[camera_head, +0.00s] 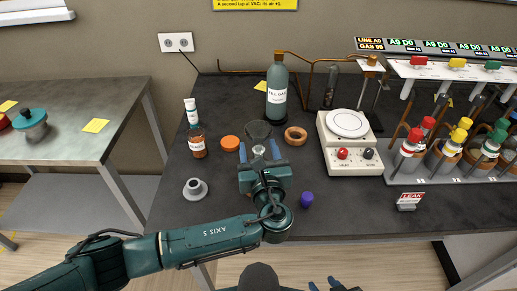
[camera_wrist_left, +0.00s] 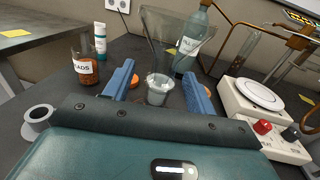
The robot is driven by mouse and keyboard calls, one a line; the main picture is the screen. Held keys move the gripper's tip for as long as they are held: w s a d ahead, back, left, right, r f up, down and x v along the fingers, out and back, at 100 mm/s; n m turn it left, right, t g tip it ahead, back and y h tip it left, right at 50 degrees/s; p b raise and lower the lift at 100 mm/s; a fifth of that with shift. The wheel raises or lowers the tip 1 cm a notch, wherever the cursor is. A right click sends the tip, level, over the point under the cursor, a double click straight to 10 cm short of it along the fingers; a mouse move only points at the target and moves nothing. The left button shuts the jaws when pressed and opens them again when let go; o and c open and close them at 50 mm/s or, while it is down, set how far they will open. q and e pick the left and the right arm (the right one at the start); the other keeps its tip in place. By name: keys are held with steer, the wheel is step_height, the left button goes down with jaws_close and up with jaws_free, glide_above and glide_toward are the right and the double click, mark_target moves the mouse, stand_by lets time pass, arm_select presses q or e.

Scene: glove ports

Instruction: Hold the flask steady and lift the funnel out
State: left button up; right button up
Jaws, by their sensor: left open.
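The clear, greyish funnel (camera_head: 258,129) stands upright with its wide mouth up, just beyond my left gripper. In the left wrist view the funnel (camera_wrist_left: 172,32) rises above the small clear flask (camera_wrist_left: 158,92), which stands on the dark bench. In the head view the flask (camera_head: 258,149) is mostly hidden behind the gripper. My left gripper (camera_head: 259,151) is open, its blue fingers pointing at the flask from either side, with gaps visible in the left wrist view (camera_wrist_left: 158,72).
A brown jar (camera_head: 197,146), an orange lid (camera_head: 230,143) and a grey ring-shaped piece (camera_head: 195,189) are left of the flask. A cork ring (camera_head: 295,136), a purple cap (camera_head: 306,199), a tall bottle (camera_head: 277,90) and a hotplate (camera_head: 350,150) are to the right.

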arm_select(q)
steer(key=s+d, duration=0.1)
steer(key=s, duration=1)
steer(key=shift+s+d, duration=0.3)
steer(key=shift+d, duration=0.1)
steer(key=shift+c, duration=0.6)
steer(key=w, duration=0.4)
steer(key=w+a+f, duration=0.1)
steer(key=w, duration=0.4)
steer(key=w+a, duration=0.1)
steer(key=w, duration=0.3)
steer(key=shift+w+f, duration=0.2)
steer(key=shift+f, duration=0.15)
steer(key=shift+c, duration=0.4)
jaws_close()
